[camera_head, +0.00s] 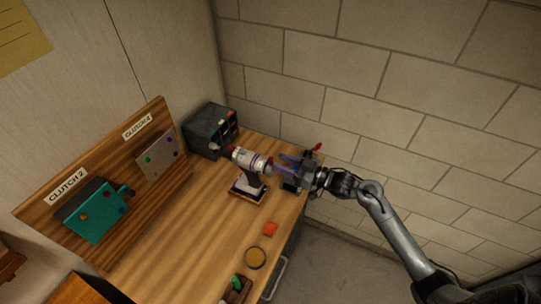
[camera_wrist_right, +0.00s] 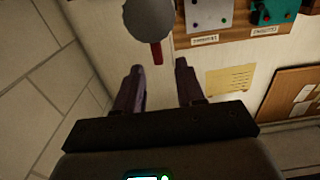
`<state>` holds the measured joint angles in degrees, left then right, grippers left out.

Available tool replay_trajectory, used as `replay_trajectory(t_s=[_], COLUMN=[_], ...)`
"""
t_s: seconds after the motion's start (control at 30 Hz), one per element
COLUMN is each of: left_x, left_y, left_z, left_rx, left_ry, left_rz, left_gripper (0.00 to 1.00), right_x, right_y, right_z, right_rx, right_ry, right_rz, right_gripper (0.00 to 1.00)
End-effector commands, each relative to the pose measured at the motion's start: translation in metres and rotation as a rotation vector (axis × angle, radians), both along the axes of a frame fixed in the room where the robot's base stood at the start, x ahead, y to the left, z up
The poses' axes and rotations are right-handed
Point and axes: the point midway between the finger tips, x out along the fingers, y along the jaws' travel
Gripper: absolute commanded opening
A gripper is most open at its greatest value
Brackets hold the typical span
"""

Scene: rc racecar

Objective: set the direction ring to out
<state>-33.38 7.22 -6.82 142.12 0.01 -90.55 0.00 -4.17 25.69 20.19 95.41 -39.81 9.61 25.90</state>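A white cylindrical tool body (camera_head: 245,158) with a dark band and a purplish ring (camera_head: 260,163) is held up on a small stand (camera_head: 249,190) on the bench. I cannot read any direction marking on the ring. In the right wrist view the gripper (camera_wrist_right: 158,80) is open with a gap between the fingers. A grey round end with a red stem (camera_wrist_right: 149,20) shows beyond the fingertips there. My left gripper is in neither view.
A dark box (camera_head: 208,131) stands behind the tool at the back corner. A wooden board with the clutch 1 plate (camera_head: 157,158) and teal clutch 2 box (camera_head: 97,212) stands left. A block wall is at right.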

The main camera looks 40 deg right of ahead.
Motion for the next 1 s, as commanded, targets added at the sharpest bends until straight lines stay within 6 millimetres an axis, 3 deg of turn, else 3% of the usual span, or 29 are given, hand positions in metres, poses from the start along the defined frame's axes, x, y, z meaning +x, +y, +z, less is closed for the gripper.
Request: replay_trajectory(t_s=[0.3,0.73,0.77,1.0], left_x=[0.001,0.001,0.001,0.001], left_y=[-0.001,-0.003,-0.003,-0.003], left_z=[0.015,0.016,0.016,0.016], left_rx=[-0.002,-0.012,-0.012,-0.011], left_ry=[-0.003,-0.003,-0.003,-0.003], left_rz=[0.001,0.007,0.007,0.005], left_gripper=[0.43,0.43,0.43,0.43], right_x=[0.036,0.043,0.043,0.043], right_y=[0.016,0.019,0.019,0.019], right_z=[0.001,-0.001,-0.001,-0.001], right_rx=[0.001,0.0,0.0,0.0], right_ry=[0.0,0.001,0.001,0.001], right_rz=[-0.002,-0.001,-0.001,-0.001], right_gripper=[0.38,0.38,0.37,0.0])
